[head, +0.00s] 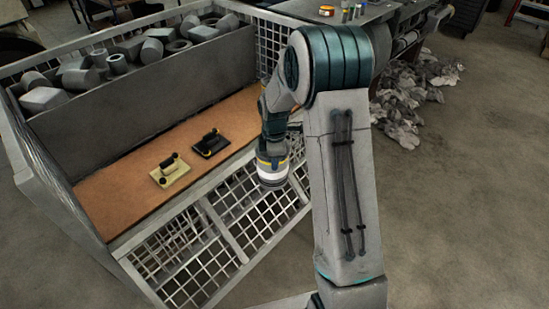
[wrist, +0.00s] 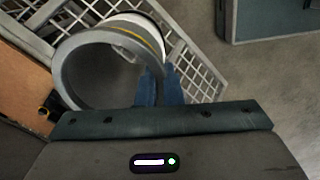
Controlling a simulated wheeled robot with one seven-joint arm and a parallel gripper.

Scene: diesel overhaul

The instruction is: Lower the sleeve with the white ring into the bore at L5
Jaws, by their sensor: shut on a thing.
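The sleeve with the white ring (head: 272,178) hangs below my gripper (head: 272,148) in the head view, over the mesh front of the crate. In the wrist view the sleeve (wrist: 88,78) is a wide grey open tube, with a white band and a thin yellow line near its far end. My gripper's blue fingers (wrist: 159,88) are shut on the sleeve's wall at its right side; one finger appears inside the opening and the other outside. The bore at L5 cannot be made out in either view.
A mesh-sided crate (head: 118,245) stands at left, with a brown board (head: 110,200) inside. On the board lie a beige plate (head: 170,170) and a black plate (head: 211,144). Grey parts (head: 117,64) fill its back section. Rags (head: 410,95) lie right of my arm; the floor at right is clear.

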